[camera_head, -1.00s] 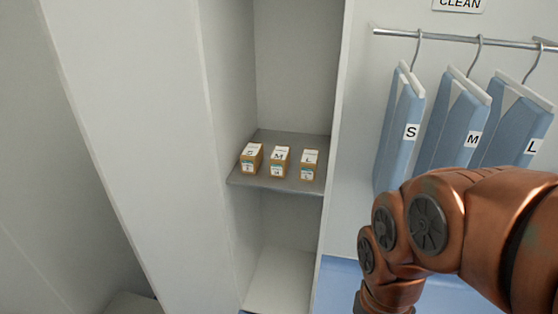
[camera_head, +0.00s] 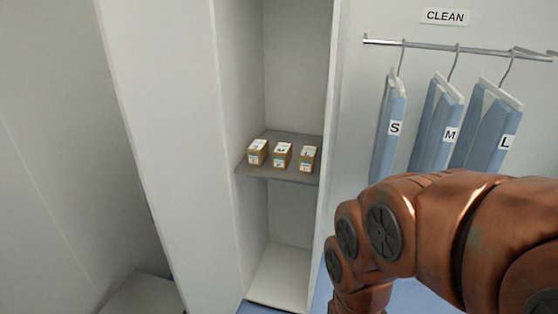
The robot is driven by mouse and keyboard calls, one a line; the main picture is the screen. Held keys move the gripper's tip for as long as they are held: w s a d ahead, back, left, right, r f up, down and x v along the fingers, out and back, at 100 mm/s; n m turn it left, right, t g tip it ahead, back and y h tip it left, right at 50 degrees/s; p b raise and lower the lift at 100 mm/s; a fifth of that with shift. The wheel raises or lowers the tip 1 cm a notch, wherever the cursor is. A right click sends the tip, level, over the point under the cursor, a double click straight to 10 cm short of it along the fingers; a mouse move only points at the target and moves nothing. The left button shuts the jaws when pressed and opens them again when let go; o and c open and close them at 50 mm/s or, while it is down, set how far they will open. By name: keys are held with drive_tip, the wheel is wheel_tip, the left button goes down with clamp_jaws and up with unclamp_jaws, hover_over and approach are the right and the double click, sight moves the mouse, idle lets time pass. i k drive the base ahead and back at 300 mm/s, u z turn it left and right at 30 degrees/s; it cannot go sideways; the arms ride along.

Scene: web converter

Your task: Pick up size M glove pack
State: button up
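The size M glove pack (camera_head: 282,155) is a small brown box with a white top label. It stands in the middle of a row of three on a grey shelf (camera_head: 268,172) inside a tall white cabinet. A similar pack (camera_head: 257,152) stands to its left; its letter is too small to read now but looked like S earlier. The L pack (camera_head: 307,159) stands to its right. The packs are apart from each other. My copper-coloured arm fills the lower right, and its lower end runs out of the picture. My gripper is not in view.
The cabinet's side walls (camera_head: 228,160) bound the shelf on both sides. Blue garments marked S (camera_head: 389,135), M (camera_head: 440,120) and L (camera_head: 490,125) hang from a rail (camera_head: 430,48) at right, under a CLEAN sign (camera_head: 445,16). The lower compartment looks empty.

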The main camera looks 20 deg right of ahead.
sight(281, 155)
drive_tip(key=u, duration=1.3)
drive_tip(key=i, duration=0.5)
